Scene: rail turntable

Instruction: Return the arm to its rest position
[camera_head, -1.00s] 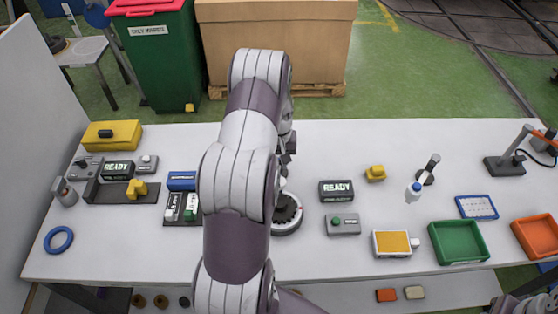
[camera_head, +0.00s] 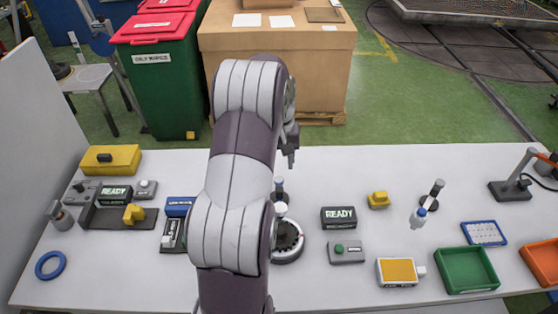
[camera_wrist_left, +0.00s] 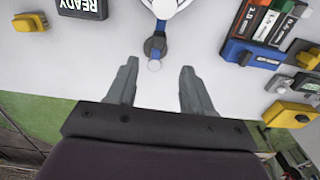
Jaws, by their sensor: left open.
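My left arm (camera_head: 235,190) reaches up through the middle of the head view, bent over the white table (camera_head: 330,170). My left gripper (camera_head: 290,155) hangs above the table's back part and shows only edge-on there. In the left wrist view my left gripper (camera_wrist_left: 160,88) has its two fingers wide apart with nothing between them. A round dial device (camera_head: 288,242) stands below it, partly hidden by my arm. A small dark and blue post with a pale tip (camera_head: 280,190) stands at the dial's back and lies beyond the fingertips in the wrist view.
A cardboard crate (camera_head: 275,70) and green bin (camera_head: 163,80) stand behind.

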